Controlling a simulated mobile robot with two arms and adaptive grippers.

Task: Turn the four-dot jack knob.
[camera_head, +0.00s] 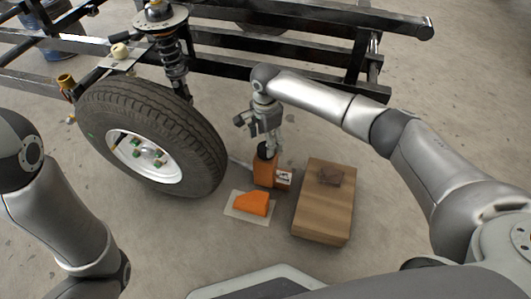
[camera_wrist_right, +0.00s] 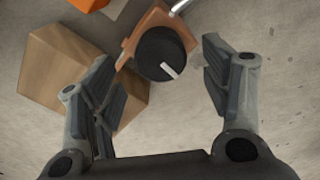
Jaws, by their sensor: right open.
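An orange jack (camera_head: 264,173) stands on the floor to the right of the wheel. Its round black knob (camera_wrist_right: 160,56) has a white pointer bar and sits on top. A small white label with dark marks (camera_head: 284,177) is on the jack's side; I cannot count its dots. My right gripper (camera_head: 271,142) points down over the knob. In the right wrist view its fingers are open (camera_wrist_right: 158,66), spread to either side of the knob with gaps; I cannot tell the remaining height. My left arm is at the left, its gripper out of view.
A wooden block (camera_head: 324,203) with a brown piece (camera_head: 330,175) on it stands right of the jack. An orange wedge (camera_head: 252,203) lies on a pale sheet in front. The wheel (camera_head: 152,140) is left, under a dark frame (camera_head: 275,45) with a spring strut (camera_head: 172,55).

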